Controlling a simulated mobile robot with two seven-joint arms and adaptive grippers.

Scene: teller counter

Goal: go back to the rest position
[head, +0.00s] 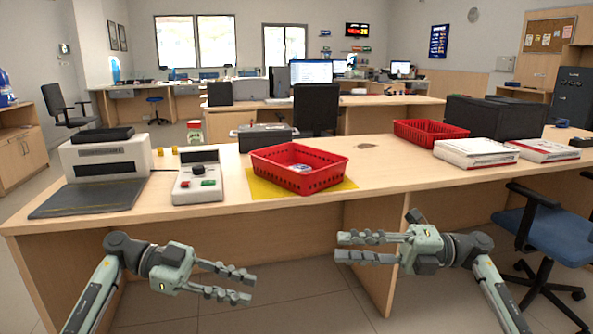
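My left gripper (236,284) is in front of the counter (385,187), below its top, with its fingers pointing right. The fingers are apart with nothing between them. My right gripper (352,247) is also in front of the counter, below its top, with its fingers pointing left. Its fingers are apart and empty. The two grippers face each other with a clear gap between them. Neither visibly touches the counter.
On the counter stand a red basket (298,180) with a small item in it on a yellow mat (262,188), a card terminal (198,186), a grey-white machine (105,160), a second red basket (430,134) and paper packs (475,153). A blue chair (560,238) stands at the right.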

